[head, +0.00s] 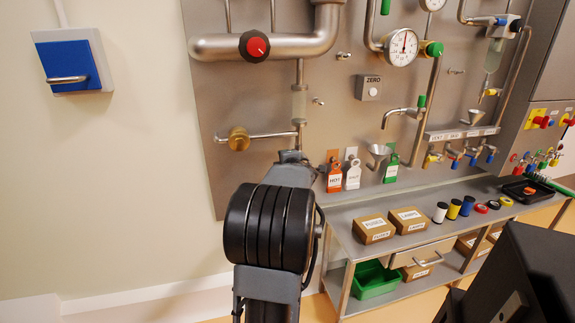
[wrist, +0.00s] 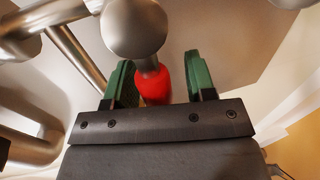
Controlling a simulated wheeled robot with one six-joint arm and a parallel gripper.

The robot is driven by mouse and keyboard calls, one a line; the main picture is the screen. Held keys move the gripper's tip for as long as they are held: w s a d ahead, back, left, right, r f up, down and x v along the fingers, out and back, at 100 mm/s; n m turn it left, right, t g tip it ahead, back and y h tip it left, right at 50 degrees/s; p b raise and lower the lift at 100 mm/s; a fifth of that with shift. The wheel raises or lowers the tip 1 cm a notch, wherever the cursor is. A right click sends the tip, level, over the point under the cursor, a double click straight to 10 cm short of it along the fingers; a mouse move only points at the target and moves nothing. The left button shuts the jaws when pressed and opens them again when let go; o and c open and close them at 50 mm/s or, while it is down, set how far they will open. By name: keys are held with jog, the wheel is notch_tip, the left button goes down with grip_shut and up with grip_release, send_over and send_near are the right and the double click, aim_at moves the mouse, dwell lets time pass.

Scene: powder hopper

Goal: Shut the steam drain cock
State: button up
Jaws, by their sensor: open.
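In the wrist view a red handle sleeve (wrist: 154,88) sits between the two green fingers of my gripper (wrist: 160,78). The fingers are open, with a visible gap on the right side; the left finger is close to the red sleeve, and I cannot tell if it touches. The sleeve joins a rounded metal end (wrist: 134,30) that appears in front of it. It looks like the cock's handle, but no label shows. In the head view my arm hides my gripper and the red handle.
Metal pipes (wrist: 70,48) run close on the left in the wrist view. In the head view a red-knobbed valve (head: 254,46) sits on the thick pipe, and a brass knob (head: 238,139) is lower left. A steel bench (head: 400,240) with boxes stands to the right.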

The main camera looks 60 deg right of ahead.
jog(key=p+v, duration=0.3)
jog(key=v, duration=1)
jog(key=shift+s+a, duration=0.25)
jog(key=shift+s, duration=0.05)
jog(key=w+a+r+m+g+y+p, duration=0.1)
jog(key=w+a+r+m+y+p, duration=0.15)
jog(key=w+a+r+p, duration=0.45)
jog(key=w+a+r+m+g+y+p, duration=0.1)
jog(key=w+a+r+m+p, duration=0.3)
jog(key=w+a+p, duration=0.5)
jog(key=s+a+r+m+g+y+p, duration=0.1)
jog(key=s+a+g+y+p, duration=0.1)
jog(key=a, duration=1.1)
jog(key=s+a+r+g+y+p, duration=0.2)
jog(key=s+a+y+p, duration=0.2)
jog(key=a, duration=1)
jog(key=y+p, duration=0.2)
jog(key=shift+s+a+m+g+p, duration=0.2)
jog(key=shift+m+g+p, duration=0.1)
jog(key=shift+m+p, duration=0.05)
jog(key=shift+c, duration=0.7)
jog(key=shift+d, duration=0.15)
